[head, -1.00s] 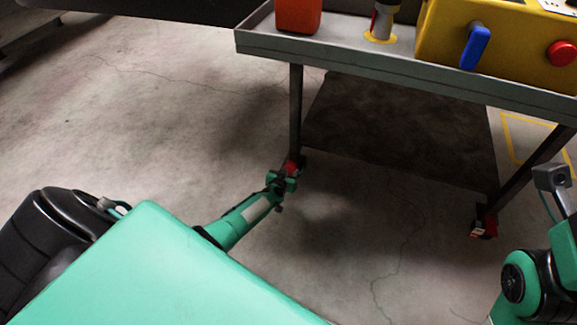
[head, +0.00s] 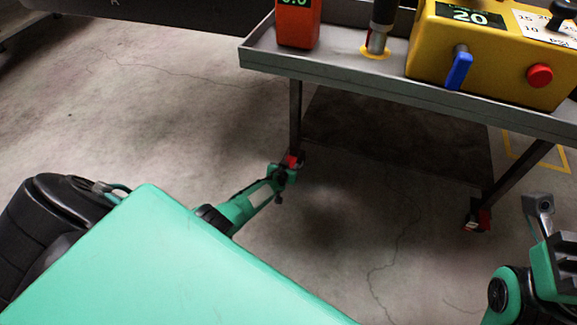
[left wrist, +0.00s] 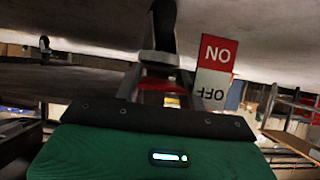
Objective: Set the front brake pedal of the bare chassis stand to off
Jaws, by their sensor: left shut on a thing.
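The stand's left near leg has a small red brake pedal (head: 295,160) at its foot, low by the floor. My left gripper (head: 289,166) reaches down to it and is shut on it, partly hiding it. In the left wrist view the red pedal (left wrist: 163,85) shows between the jaws, just beyond the dark green palm. A label (left wrist: 214,72) beside it appears upside down, with ON on red and OFF on white. I cannot tell the pedal's exact angle. My right arm is at the right edge of the head view; its jaw opening is unclear.
The stand's grey tray (head: 345,82) overhangs the leg. It carries an orange display box (head: 297,25) and a yellow control box (head: 500,65) with a blue lever (head: 459,71) and a red button (head: 540,75). Another red-marked foot (head: 478,216) stands at right. The floor between is clear.

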